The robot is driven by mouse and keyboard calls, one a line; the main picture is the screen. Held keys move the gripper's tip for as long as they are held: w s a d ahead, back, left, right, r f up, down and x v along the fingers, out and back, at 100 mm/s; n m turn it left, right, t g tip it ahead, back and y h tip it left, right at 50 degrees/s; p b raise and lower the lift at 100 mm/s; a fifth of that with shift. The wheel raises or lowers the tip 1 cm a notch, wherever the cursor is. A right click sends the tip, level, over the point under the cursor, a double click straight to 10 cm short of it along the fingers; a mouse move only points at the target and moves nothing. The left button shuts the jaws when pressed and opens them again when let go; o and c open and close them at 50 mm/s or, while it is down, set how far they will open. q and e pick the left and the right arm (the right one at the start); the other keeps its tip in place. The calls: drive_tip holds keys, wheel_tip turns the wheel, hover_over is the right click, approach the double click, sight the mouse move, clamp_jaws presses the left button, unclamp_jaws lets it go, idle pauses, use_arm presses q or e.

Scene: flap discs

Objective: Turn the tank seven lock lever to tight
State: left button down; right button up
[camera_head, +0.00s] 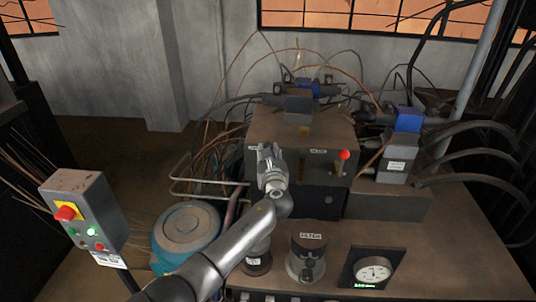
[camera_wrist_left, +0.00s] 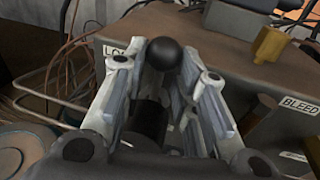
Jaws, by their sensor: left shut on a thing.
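My left gripper (camera_head: 269,160) is at the front left of the brown box (camera_head: 290,133) in the head view. In the left wrist view its fingers (camera_wrist_left: 163,66) are closed around a lever with a black ball knob (camera_wrist_left: 165,54). The knob shows between the fingertips; the lever's lower part is mostly hidden. A white label starting "LO" (camera_wrist_left: 112,49) on the box is partly covered by a finger. I cannot read the lever's tight mark. My right gripper is not in view.
A red-knobbed lever (camera_head: 345,156) stands right of my gripper, near a BLEED label (camera_wrist_left: 300,106). A brass block (camera_wrist_left: 271,46) is on the box top. A teal-sided tank (camera_head: 187,228), a gauge (camera_head: 373,271) and a control box with a red button (camera_head: 66,213) stand in front.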

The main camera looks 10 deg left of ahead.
use_arm(q)
drive_tip(key=c, duration=1.2)
unclamp_jaws()
drive_tip(key=shift+d, duration=0.1)
drive_tip(key=f+v, duration=0.1)
drive_tip(key=v, duration=1.1)
drive_tip(key=shift+r, duration=0.4)
